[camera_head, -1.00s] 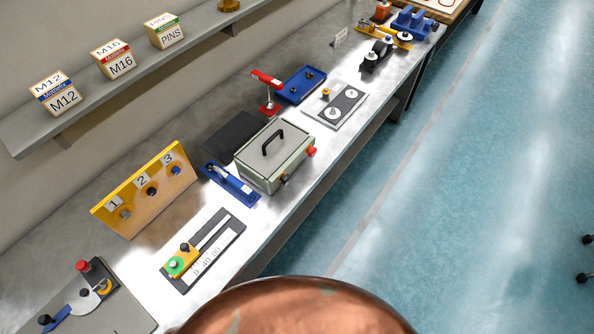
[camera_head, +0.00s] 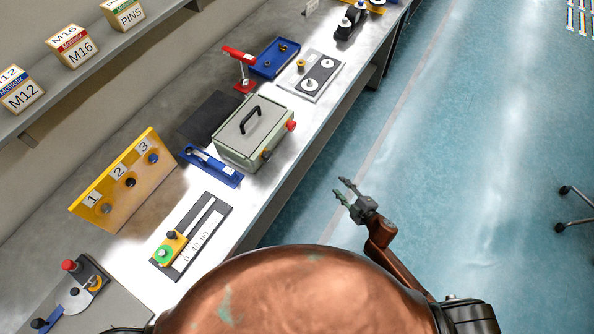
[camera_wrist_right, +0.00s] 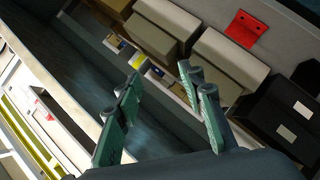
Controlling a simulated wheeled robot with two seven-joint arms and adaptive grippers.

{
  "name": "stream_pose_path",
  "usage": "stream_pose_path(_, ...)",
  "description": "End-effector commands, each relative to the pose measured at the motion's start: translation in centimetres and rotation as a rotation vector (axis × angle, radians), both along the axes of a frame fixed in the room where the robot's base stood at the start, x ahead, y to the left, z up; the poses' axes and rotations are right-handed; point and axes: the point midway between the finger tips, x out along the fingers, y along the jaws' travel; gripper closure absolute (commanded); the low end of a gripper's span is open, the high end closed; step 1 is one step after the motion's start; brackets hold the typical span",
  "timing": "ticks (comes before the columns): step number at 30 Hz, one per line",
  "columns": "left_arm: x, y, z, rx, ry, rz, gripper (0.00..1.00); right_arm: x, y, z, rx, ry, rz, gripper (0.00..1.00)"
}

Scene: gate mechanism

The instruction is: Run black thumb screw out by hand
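Several black knobs show in the head view, and I cannot tell which is the black thumb screw. One black knob (camera_head: 171,236) sits on the yellow slider of the dark scale plate (camera_head: 213,213). Another black knob (camera_head: 267,155) is on the front of the green lidded box (camera_head: 232,157). A dark knob (camera_head: 130,182) is at position 2 of the yellow panel (camera_head: 84,208). My right gripper (camera_head: 342,187) is open and empty, over the floor beyond the bench edge, away from these knobs. Its parted green fingers also show in the right wrist view (camera_wrist_right: 160,76). My left gripper is not in view.
A blue fixture (camera_head: 223,174) lies beside the box. A red-handled clamp (camera_head: 240,56), a blue tray (camera_head: 284,50) and a grey plate (camera_head: 300,90) stand farther along. Labelled boxes (camera_head: 72,46) are on the shelf. The floor to the right is mostly clear.

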Motion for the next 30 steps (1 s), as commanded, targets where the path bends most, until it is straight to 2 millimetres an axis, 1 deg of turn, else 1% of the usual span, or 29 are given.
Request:
stream_pose_path(1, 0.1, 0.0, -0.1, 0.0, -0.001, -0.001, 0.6, 0.8, 2.1, 3.7, -0.023, -0.078, 0.072, 0.64)
stream_pose_path(2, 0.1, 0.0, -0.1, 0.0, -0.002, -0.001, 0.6, 1.0, 3.5, 5.7, -0.036, -0.122, 0.115, 0.64)
stream_pose_path(3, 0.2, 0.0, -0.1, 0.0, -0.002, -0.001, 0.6, 1.1, 5.2, 8.4, -0.055, -0.18, 0.17, 0.64)
stream_pose_path(4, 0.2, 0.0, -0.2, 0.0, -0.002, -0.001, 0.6, 1.0, 6.6, 10.4, -0.069, -0.224, 0.212, 0.64)
stream_pose_path(5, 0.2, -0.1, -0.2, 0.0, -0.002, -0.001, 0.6, 0.8, 7.9, 12.2, -0.082, -0.267, 0.253, 0.64)
stream_pose_path(6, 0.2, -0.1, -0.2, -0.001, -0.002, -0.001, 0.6, 0.3, 9.5, 14.6, -0.099, -0.323, 0.304, 0.64)
stream_pose_path(9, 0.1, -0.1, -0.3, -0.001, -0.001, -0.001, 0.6, -1.4, 13.1, 19.8, -0.138, -0.448, 0.421, 0.64)
stream_pose_path(12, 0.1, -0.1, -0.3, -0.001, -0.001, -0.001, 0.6, -3.4, 15.8, 23.5, -0.167, -0.545, 0.511, 0.64)
stream_pose_path(15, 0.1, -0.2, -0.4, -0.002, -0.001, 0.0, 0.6, -5.1, 17.5, 25.9, -0.188, -0.61, 0.57, 0.64)
stream_pose_path(19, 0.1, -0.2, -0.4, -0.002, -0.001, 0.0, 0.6, -5.9, 18.7, 27.2, -0.199, -0.649, 0.604, 0.64)
stream_pose_path(30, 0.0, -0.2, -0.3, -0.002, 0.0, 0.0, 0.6, -3.8, 21.8, 27.3, -0.199, -0.652, 0.606, 0.64)
